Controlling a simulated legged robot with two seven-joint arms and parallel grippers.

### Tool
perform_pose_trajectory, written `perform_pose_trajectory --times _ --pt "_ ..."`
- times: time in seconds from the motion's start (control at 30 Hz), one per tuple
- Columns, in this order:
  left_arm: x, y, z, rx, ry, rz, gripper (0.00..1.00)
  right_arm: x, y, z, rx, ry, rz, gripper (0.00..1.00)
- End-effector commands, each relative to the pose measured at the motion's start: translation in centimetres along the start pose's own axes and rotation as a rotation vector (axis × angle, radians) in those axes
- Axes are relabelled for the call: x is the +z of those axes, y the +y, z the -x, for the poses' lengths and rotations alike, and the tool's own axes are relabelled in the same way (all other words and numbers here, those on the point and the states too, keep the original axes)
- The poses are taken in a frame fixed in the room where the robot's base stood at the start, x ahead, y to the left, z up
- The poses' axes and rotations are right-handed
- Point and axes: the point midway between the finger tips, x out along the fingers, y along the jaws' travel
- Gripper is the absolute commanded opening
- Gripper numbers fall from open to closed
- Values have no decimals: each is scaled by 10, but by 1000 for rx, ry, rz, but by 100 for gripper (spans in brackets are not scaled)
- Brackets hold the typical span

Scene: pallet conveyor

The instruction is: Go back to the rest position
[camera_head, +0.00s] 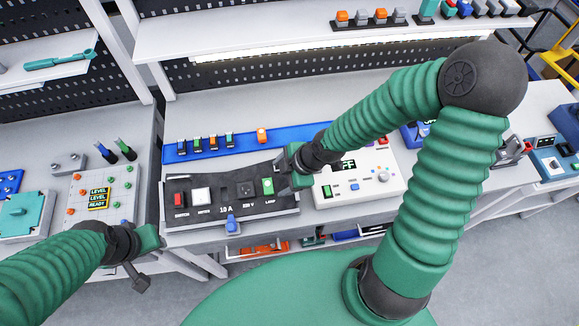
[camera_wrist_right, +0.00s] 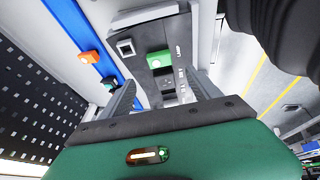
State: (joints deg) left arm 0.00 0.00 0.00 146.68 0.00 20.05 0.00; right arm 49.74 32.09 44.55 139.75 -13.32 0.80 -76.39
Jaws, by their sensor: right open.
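My right gripper (camera_head: 284,168) is above the right end of a dark control panel (camera_head: 240,210), by its green lamp block (camera_head: 267,187). In the wrist view its two fingers (camera_wrist_right: 163,95) stand apart with nothing held between them. The green block (camera_wrist_right: 158,60) shows beyond the fingertips there. My left gripper (camera_head: 148,250) is low at the left, in front of the bench edge and beside the panel. Its finger gap is not clear. The panel also carries a red button (camera_head: 179,200), a white button (camera_head: 201,195) and a blue switch (camera_head: 231,223).
A white box with a display (camera_head: 360,180) stands right of the dark panel. A blue rail (camera_head: 215,142) with small coloured blocks lies behind. A board with knobs and a level display (camera_head: 120,185) is at the left. A shelf (camera_head: 280,38) overhangs the bench.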

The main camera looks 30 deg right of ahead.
Motion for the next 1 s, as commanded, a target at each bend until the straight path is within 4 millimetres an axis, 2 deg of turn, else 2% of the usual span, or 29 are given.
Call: perform_pose_trajectory --times 0.03,0.2,0.37,0.53,0.67,0.8,0.9,1.0 --pt "-3 0 11 0 0 0 36 -1 3 20 4 -3 -4 72" --pt "-6 0 27 0 0 0 36 -1 3 51 0 -1 -4 72" --pt "-7 0 30 0 0 0 36 0 2 60 -2 -1 -1 72" --pt "-6 0 26 0 0 0 36 2 -2 56 -9 -9 -13 72" --pt "-1 0 2 0 0 0 36 21 -25 32 -55 -100 -160 72" --pt "9 0 -38 0 0 0 36 50 -48 10 -27 -275 -516 72" --pt "15 0 -62 0 -1 0 36 58 -54 7 62 -336 -804 72" --pt "18 0 -78 0 -1 0 36 55 -54 8 141 -331 -1050 72"
